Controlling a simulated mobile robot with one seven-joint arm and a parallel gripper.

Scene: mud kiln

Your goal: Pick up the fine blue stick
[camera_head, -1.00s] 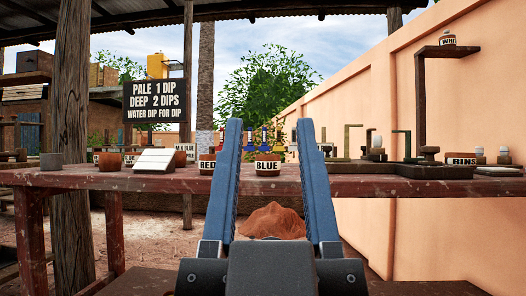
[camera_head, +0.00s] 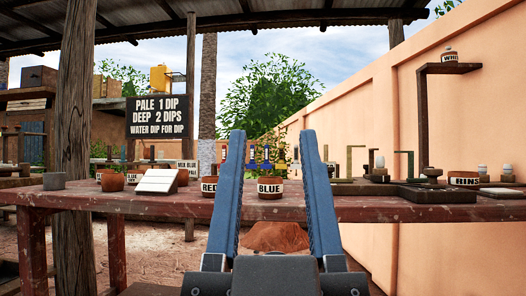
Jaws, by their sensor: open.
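My gripper (camera_head: 271,138) is open and empty in the middle of the head view, its two blue fingers pointing up and away. Between the fingers, on the red-brown table (camera_head: 390,210), stands a clay pot labelled BLUE (camera_head: 270,188). A pot labelled RED (camera_head: 209,186) is just left and partly hidden by the left finger. Thin upright coloured sticks, some blue (camera_head: 281,155), show small beyond the table between the fingers. I cannot tell which is the fine blue stick. The fingers appear apart from everything.
A dip-count sign (camera_head: 156,118) hangs behind at left, beside a wooden post (camera_head: 75,130). A white sloped block (camera_head: 157,181) and small pots stand on the table's left. Dark trays (camera_head: 435,194), stands and a RINS pot (camera_head: 463,179) are at right, before a peach wall (camera_head: 480,120).

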